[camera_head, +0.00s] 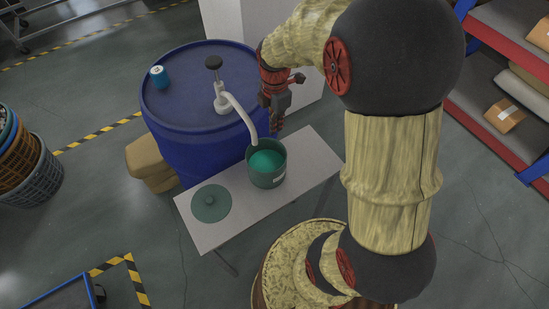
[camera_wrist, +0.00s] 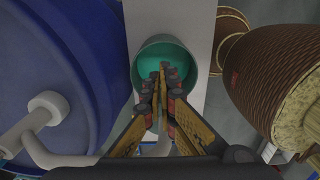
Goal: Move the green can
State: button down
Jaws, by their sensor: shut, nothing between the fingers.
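The green can (camera_head: 268,179) stands upright and open on a narrow pale bench (camera_head: 310,165), with teal liquid inside. In the wrist view the can (camera_wrist: 141,72) is beyond my fingertips, its near side partly hidden by them. My gripper (camera_head: 277,126) is above and behind the can in the head view, beside the drum's pump spout. In the wrist view my gripper (camera_wrist: 163,76) has its fingers together with nothing between them. I cannot tell whether the fingertips are over the can's opening or short of it.
A blue drum (camera_head: 185,133) stands against the bench, with a hand pump (camera_head: 221,98) whose curved spout (camera_head: 241,112) reaches toward the can. A blue-and-white cup-like item (camera_head: 159,77) sits on the drum. A green lid (camera_head: 212,203) lies on the bench's left part. Shelves (camera_head: 500,70) stand at right.

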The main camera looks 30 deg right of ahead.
jog(key=b, duration=0.4)
send_over(275, 165)
notch_tip(275, 165, down, 20)
jog(key=shift+a+r, duration=0.1)
jog(key=shift+a, duration=0.05)
jog(key=d+p, duration=0.1)
jog(key=d, duration=1.7)
jog(key=shift+w+p, duration=0.1)
jog(key=shift+p, duration=0.25)
jog(key=shift+a, duration=0.1)
